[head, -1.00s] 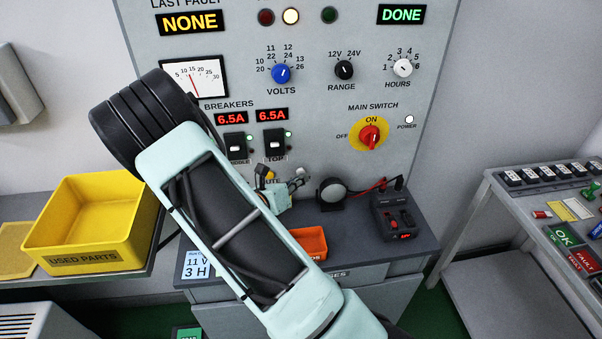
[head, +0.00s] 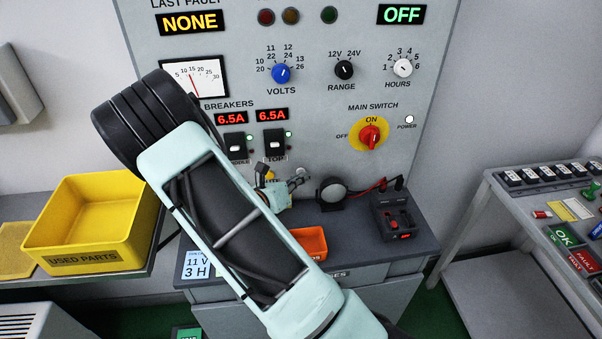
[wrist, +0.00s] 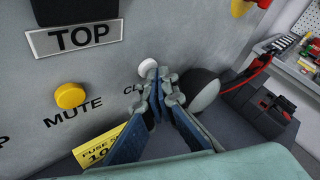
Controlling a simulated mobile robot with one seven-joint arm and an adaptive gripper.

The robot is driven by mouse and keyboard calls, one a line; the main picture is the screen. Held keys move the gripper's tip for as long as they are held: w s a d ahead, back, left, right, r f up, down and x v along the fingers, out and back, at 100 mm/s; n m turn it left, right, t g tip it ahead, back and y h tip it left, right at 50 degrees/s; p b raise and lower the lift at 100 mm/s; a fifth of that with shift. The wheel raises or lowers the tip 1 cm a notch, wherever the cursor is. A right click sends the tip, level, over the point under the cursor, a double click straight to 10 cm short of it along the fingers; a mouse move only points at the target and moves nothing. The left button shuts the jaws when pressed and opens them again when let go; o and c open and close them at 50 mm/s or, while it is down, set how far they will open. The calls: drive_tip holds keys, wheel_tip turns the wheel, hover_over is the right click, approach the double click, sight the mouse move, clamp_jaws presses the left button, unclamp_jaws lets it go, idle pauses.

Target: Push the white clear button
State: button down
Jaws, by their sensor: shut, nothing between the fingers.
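The white clear button (wrist: 148,67) sits on the grey panel in the wrist view, its label partly hidden behind my fingers so that only the first letters show. My gripper (wrist: 162,74) is shut and empty, its fingertips right at the lower right edge of the button in the picture. I cannot tell whether they touch it. In the head view my gripper (head: 301,181) is close to the lower panel, and I cannot make out the button there. The status display (head: 402,14) reads OFF, and the middle lamp (head: 291,16) is dark.
The yellow mute button (wrist: 70,95) is left of the clear button, below the TOP breaker label (wrist: 75,38). A round black-rimmed device (head: 332,193) and a dark box with red leads (head: 398,215) stand on the bench at right. An orange bin (head: 310,242) sits in front.

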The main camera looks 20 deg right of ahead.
drive_tip(key=shift+s+a, duration=0.25)
drive_tip(key=shift+s, duration=0.45)
drive_tip(key=s, duration=0.2)
drive_tip(key=s+a, duration=0.1)
drive_tip(key=s, duration=0.1)
drive_tip(key=shift+s+a, duration=0.2)
drive_tip(key=shift+s, duration=0.2)
idle(0.5)
